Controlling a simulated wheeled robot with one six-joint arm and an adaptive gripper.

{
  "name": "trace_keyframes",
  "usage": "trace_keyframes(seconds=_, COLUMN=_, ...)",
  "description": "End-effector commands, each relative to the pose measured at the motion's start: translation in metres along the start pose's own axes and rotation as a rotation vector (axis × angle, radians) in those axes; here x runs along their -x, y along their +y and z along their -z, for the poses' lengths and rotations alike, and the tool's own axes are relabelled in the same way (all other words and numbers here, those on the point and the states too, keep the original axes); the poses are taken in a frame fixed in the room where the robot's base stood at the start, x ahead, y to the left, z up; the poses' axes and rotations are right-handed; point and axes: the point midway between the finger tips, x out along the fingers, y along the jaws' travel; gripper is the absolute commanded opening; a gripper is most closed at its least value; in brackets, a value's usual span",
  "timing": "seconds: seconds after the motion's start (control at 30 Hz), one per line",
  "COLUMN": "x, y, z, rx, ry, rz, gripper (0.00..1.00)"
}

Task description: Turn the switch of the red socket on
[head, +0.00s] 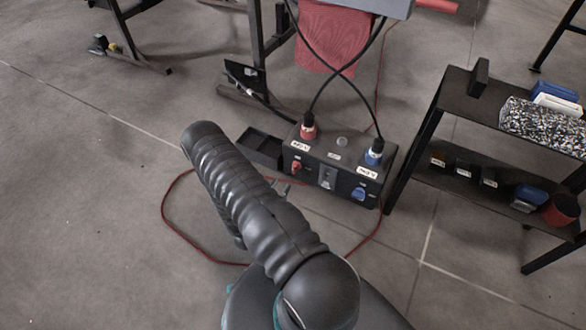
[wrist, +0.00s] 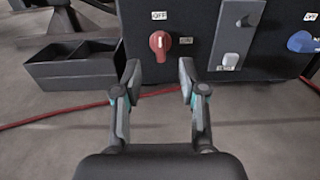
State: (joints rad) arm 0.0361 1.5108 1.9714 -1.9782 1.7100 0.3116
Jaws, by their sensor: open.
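The black socket box (head: 335,178) stands on the floor. The red socket (head: 308,130) on its top left has a plug and black cable in it. Below, on the front face, is the red switch (head: 296,166). In the wrist view the red switch (wrist: 160,45) stands upright, toward the OFF label (wrist: 159,15) above it; an ON label (wrist: 186,40) is to its right. My gripper (wrist: 158,82) is open and empty, its fingers apart either side of and below the switch, not touching it. In the head view my arm hides most of the gripper.
A blue socket (head: 375,151) with a plug and a blue switch (head: 358,193) are on the box's right side. A black open tray (head: 259,146) stands left of the box. A shelf (head: 430,130) is at the right. A red cable (head: 166,209) lies on the floor.

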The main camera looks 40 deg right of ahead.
Motion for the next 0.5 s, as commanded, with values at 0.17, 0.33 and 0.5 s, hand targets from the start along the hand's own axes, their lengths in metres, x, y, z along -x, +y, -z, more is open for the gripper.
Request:
trace_keyframes(seconds=0.17, x=-0.032, y=-0.001, z=0.0, rx=-0.002, ry=-0.001, rz=0.005, gripper=0.42)
trace_keyframes(seconds=0.33, x=-0.062, y=-0.001, z=-0.001, rx=-0.003, ry=-0.002, rz=0.005, gripper=0.42)
trace_keyframes(seconds=0.5, x=-0.085, y=-0.001, z=-0.001, rx=-0.002, ry=-0.002, rz=0.003, gripper=0.42)
